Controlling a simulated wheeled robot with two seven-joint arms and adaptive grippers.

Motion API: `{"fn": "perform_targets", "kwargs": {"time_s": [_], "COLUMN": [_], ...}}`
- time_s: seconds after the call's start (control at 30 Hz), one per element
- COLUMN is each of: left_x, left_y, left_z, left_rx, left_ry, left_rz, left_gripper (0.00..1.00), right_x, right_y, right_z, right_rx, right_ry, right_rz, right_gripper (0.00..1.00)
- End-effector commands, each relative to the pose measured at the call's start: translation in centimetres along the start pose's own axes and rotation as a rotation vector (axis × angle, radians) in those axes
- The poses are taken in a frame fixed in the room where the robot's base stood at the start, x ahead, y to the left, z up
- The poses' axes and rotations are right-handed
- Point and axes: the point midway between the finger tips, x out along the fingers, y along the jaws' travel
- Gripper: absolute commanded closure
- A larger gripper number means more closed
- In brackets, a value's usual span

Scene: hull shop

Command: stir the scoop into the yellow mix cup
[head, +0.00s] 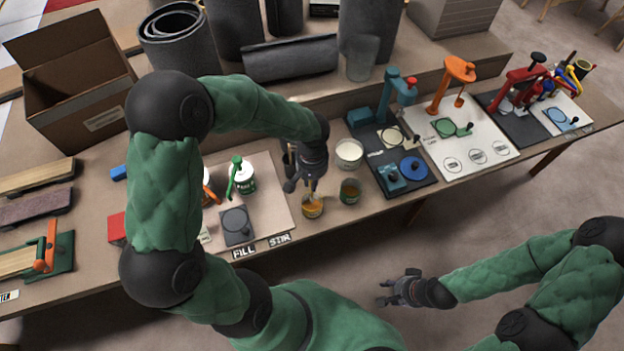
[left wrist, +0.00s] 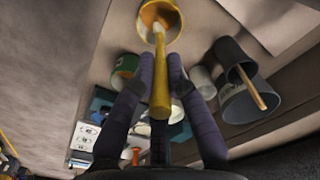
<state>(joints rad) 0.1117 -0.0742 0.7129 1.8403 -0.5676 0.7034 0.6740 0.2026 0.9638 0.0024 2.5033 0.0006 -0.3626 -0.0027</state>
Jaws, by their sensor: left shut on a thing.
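The yellow mix cup (head: 312,211) stands near the front edge of the bench, right of the STIR label. It also shows at the top of the left wrist view (left wrist: 144,20), with orange-yellow contents. My left gripper (head: 309,190) is above the cup, shut on a yellow stir stick (left wrist: 160,88). The stick points down into the cup, and its pale end shows against the contents. How deep the end sits cannot be told. No separate scoop is clear. My right gripper (head: 384,293) hangs in front of the bench, open and empty.
A green cup (head: 349,196) stands close right of the mix cup, with a white tub (head: 349,155) behind. Left is a board with a green-handled tin (head: 243,183) and FILL label (head: 244,252). Tool mats (head: 462,145) lie right. A dark pot holds a stick (left wrist: 235,58).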

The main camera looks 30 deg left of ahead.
Motion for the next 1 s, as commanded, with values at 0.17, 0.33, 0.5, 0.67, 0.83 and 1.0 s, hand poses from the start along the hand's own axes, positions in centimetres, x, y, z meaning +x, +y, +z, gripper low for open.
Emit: {"fn": "perform_targets", "kwargs": {"time_s": [0.17,0.33,0.5,0.67,0.83,1.0], "left_x": [1.5,2.7,3.8,4.9,5.9,6.4], "left_y": [0.0,0.0,0.0,0.0,0.0,0.0], "left_z": [0.0,0.0,0.0,0.0,0.0,0.0], "left_rx": [0.000,0.000,0.000,0.000,0.000,0.000], "left_ry": [0.000,0.000,0.000,0.000,0.000,0.000], "left_rz": [0.000,0.000,0.000,0.000,0.000,0.000], "left_gripper": [1.00,1.00,1.00,1.00,1.00,1.00], "right_x": [1.2,2.1,3.0,3.8,4.6,4.9], "right_y": [0.4,0.7,1.1,1.4,1.6,1.8], "right_z": [-0.1,-0.1,-0.1,-0.1,-0.2,-0.2], "right_rx": [0.000,0.000,0.000,0.000,0.000,0.000], "right_ry": [0.000,0.000,0.000,0.000,0.000,0.000], "right_rz": [0.000,0.000,0.000,0.000,0.000,0.000], "right_gripper": [0.60,0.60,0.60,0.60,0.60,0.60]}}
